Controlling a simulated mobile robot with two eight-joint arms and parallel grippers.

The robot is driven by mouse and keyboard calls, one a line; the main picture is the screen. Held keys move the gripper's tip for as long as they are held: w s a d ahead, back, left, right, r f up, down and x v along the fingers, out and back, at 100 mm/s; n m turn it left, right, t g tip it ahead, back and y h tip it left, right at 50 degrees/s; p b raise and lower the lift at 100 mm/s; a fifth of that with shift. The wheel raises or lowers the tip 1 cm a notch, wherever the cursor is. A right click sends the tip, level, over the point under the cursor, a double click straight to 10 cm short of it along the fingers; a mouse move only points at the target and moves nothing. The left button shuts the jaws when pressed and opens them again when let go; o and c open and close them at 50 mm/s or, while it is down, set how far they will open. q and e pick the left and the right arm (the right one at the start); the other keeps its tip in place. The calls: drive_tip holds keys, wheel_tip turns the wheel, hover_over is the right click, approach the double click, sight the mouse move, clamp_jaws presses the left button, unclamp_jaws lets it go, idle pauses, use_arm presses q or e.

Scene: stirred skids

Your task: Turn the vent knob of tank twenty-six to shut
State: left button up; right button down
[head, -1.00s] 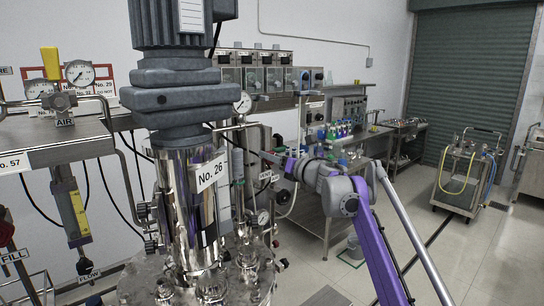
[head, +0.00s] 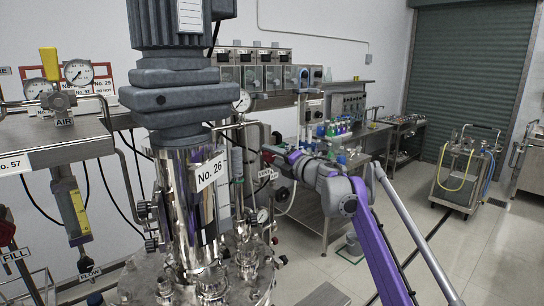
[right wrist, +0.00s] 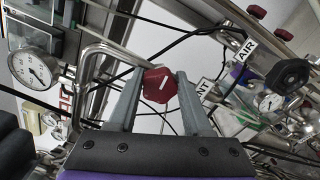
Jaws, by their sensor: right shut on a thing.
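Tank twenty-six (head: 190,205) is the shiny steel vessel with the "No. 26" label under a grey motor, left of centre in the head view. My right gripper (head: 268,157) reaches in from the right behind it, at the pipework. In the right wrist view a red knob (right wrist: 160,84) with a white bar mark lies between the two grey fingertips of my right gripper (right wrist: 158,88), which is shut on it. The white bar is slanted. A partly hidden tag ending in "NT" (right wrist: 203,90) sits just right of the knob. My left gripper is not in view.
In the right wrist view, a dark knob (right wrist: 287,74) and an "AIR" tag (right wrist: 244,47) lie to the right, and a pressure gauge (right wrist: 32,68) to the left. Pipes and cables crowd the gripper. The floor (head: 480,240) at right is mostly clear; a hose cart (head: 466,178) stands there.

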drive_tip(key=shift+m, duration=0.7)
drive_tip(key=shift+c, duration=1.6)
unclamp_jaws()
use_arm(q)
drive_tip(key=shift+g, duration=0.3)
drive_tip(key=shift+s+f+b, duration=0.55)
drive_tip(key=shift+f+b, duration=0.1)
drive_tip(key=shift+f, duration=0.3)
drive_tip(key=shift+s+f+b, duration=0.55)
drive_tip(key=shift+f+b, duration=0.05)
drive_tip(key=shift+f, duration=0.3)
use_arm(e)
drive_tip(key=v, duration=1)
drive_tip(key=shift+s+d, duration=0.2)
drive_tip(key=shift+s, duration=0.1)
